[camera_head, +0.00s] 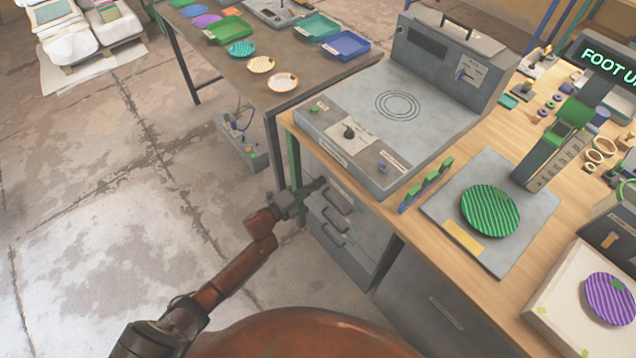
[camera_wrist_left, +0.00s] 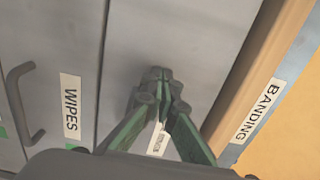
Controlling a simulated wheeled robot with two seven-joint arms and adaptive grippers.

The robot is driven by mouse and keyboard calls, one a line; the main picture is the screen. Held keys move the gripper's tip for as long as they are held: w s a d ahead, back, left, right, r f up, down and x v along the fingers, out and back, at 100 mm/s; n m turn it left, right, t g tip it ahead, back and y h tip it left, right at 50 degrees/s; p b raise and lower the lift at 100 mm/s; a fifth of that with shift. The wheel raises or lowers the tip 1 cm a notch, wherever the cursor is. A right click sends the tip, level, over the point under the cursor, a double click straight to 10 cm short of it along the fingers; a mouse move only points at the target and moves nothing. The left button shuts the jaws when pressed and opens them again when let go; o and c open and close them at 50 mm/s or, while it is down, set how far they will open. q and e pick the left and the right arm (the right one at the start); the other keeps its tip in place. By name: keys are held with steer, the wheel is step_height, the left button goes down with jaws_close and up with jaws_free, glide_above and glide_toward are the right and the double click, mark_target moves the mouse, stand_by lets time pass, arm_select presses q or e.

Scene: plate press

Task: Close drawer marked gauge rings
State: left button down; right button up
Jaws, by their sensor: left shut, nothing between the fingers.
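The drawer unit (camera_head: 352,240) stands under the wooden bench, with grey fronts and dark bar handles. My left gripper (camera_head: 318,185) is shut and empty at the upper drawer front, just below the bench edge. In the left wrist view the shut fingertips (camera_wrist_left: 162,82) are at a plain grey front (camera_wrist_left: 205,45), touching or very close. A small white label (camera_wrist_left: 157,140) there is partly hidden by the fingers and unreadable. No label reading gauge rings is legible. The neighbouring front is marked WIPES (camera_wrist_left: 70,105). I see no clear gap at the upper front. My right gripper is out of view.
The bench edge (camera_wrist_left: 240,85) and a BANDING label (camera_wrist_left: 258,110) lie close beside the gripper. A grey machine (camera_head: 385,115) stands above the drawers. A dark table (camera_head: 225,60) with trays is at the left.

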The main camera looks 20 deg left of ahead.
arm_select(q)
steer(key=p+v, duration=0.2)
steer(key=v, duration=1.2)
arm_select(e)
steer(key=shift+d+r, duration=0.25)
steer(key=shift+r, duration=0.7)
